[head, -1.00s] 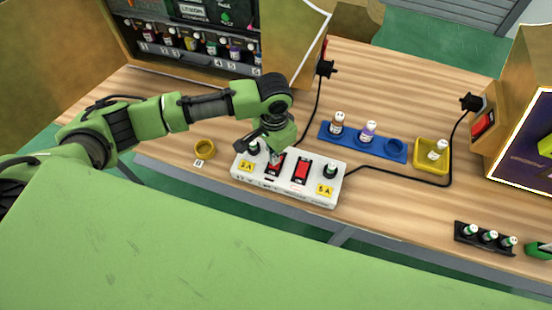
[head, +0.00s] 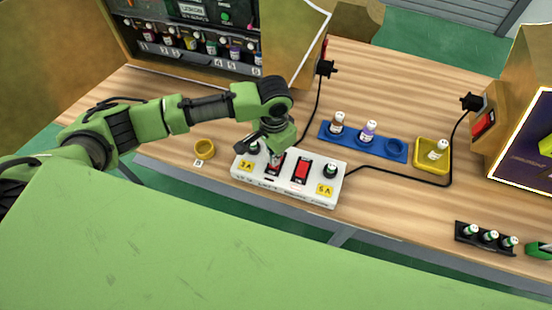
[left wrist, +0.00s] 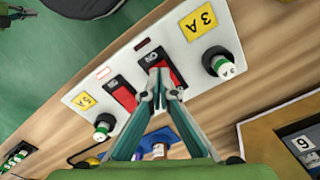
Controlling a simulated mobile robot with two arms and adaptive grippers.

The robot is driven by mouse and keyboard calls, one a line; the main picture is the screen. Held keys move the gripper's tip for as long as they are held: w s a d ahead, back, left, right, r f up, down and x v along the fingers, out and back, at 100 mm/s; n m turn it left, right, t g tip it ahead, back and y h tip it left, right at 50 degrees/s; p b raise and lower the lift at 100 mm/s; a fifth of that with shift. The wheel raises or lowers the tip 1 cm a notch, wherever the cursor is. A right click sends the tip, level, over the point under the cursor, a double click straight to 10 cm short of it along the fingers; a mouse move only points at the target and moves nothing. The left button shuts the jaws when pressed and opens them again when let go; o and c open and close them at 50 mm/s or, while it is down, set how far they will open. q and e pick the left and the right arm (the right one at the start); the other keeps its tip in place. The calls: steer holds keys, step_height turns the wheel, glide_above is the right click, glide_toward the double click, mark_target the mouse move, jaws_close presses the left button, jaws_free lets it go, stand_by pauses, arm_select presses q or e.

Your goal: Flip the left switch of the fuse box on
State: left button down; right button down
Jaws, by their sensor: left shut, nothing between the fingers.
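The white fuse box (head: 312,194) sits near the front edge of the wooden table, with a red switch and a yellow label toward each end. My left gripper (head: 272,156) is shut and empty over the left switch (head: 275,169), hiding part of it. In the left wrist view the fingertips (left wrist: 158,75) are at the red rocker of the left switch (left wrist: 174,74), beside the "3A" label; I cannot tell whether they touch it. The right switch (head: 302,170) is uncovered, and it also shows in the left wrist view (left wrist: 123,96).
A yellow ring (head: 204,149) lies left of the box. A blue tray (head: 350,143) with two bottles and a yellow tray (head: 421,165) with one bottle stand behind it. Black cables run to the machines. A black rack (head: 463,240) of bottles is at the right.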

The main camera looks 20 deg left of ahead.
arm_select(q)
steer(key=shift+f, duration=0.75)
steer(key=shift+s, duration=0.1)
step_height(320, 180, up, 7)
steer(key=p, duration=0.8)
stand_by(0.4)
stand_by(0.4)
